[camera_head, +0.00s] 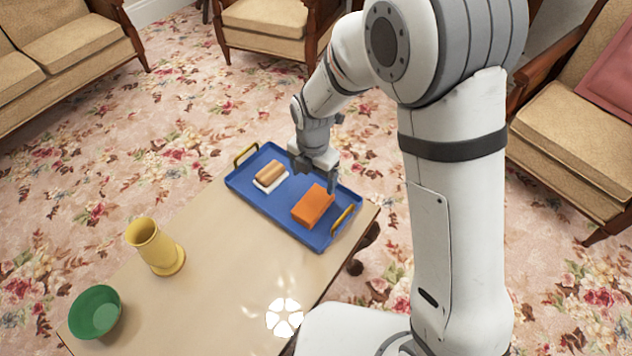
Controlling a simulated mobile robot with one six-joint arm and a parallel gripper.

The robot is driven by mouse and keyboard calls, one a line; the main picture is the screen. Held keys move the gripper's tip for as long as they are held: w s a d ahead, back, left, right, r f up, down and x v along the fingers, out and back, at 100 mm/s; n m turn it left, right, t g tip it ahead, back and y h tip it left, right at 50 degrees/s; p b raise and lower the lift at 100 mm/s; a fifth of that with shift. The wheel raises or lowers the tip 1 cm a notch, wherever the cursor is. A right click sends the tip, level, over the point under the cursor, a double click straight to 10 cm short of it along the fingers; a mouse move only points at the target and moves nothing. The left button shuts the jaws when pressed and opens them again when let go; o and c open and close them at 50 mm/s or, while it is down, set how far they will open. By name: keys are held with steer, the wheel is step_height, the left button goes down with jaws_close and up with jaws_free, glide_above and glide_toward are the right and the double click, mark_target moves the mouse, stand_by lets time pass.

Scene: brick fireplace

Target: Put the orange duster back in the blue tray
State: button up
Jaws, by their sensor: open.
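The orange duster (313,206) is a block lying in the right part of the blue tray (262,207). The tray has yellow handles at its two ends and rests on the far end of the table. My gripper (316,178) is open over the tray, just behind and above the duster. One finger comes close to the duster's far edge in the picture; I cannot tell if they touch. The duster is mostly in plain view.
A block with a tan top and white base (270,177) lies in the tray's left part. A yellow vase (155,247) and a green bowl (95,312) stand on the table (200,305). The table middle is clear. Armchairs (575,125) stand around on flowered carpet.

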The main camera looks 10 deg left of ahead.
steer(key=s+d+r+m, duration=0.3)
steer(key=d+r+m, duration=0.8)
steer(key=d+m, duration=0.45)
steer(key=s+d+r+m+t, duration=0.1)
steer(key=s+d+r+m, duration=0.4)
steer(key=s+d+m, duration=0.5)
steer(key=d+m, duration=0.1)
steer(key=m, duration=0.5)
steer(key=shift+s+d, duration=0.2)
steer(key=shift+r, duration=0.1)
step_height(320, 180, up, 23)
steer(key=t+p, duration=0.1)
steer(key=p, duration=1.9)
steer(key=shift+t+p, duration=0.3)
